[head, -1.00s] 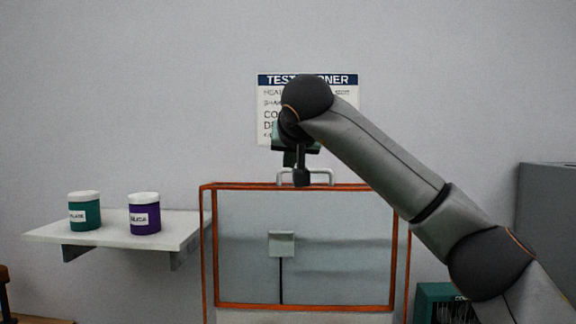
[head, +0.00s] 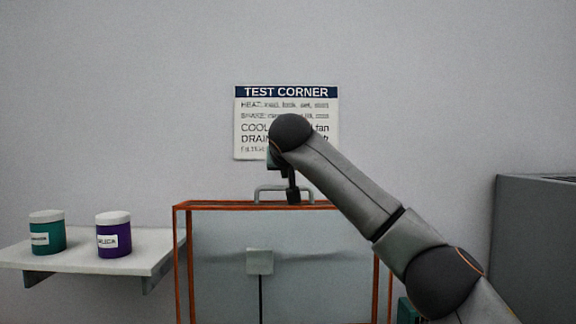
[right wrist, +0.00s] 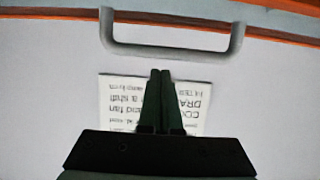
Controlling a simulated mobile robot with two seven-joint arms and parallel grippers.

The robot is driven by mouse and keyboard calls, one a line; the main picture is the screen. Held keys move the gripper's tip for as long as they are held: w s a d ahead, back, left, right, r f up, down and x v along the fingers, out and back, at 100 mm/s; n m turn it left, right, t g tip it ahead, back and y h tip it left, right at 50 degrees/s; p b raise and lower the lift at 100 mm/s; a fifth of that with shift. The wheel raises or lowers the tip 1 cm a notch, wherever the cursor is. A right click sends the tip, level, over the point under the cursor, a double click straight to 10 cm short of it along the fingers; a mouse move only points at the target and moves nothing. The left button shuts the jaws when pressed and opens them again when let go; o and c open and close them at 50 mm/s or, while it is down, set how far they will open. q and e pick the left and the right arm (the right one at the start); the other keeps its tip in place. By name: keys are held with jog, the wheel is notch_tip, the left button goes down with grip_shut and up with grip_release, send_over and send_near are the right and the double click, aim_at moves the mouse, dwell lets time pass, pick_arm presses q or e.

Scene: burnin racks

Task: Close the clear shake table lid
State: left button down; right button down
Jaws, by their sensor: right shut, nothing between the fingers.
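The clear lid (head: 215,262), a see-through panel in an orange frame, stands upright below the wall sign. A grey bar handle (head: 264,188) sits on its top edge. My right gripper (head: 293,197) is shut and empty, pointing down in front of the handle in the head view. In the right wrist view its closed dark fingers (right wrist: 160,73) end just short of the handle (right wrist: 172,51), with a small visible gap. The lid's orange edge (right wrist: 275,36) runs behind the handle there. The shake table below is out of view. My left gripper is not in view.
A white shelf (head: 158,247) at the left holds a green jar (head: 47,236) and a purple jar (head: 113,238). A grey cabinet (head: 530,250) stands at the right. The wall sign (head: 286,105) hangs behind the lid. The space above the lid is mostly clear.

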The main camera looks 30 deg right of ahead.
jog(key=shift+s+a+f+b, duration=0.25)
jog(key=shift+s+f, duration=0.1)
jog(key=shift+s, duration=0.25)
jog(key=shift+s+a+f+b, duration=0.25)
jog(key=shift+s+f, duration=0.1)
jog(key=shift+s, duration=0.25)
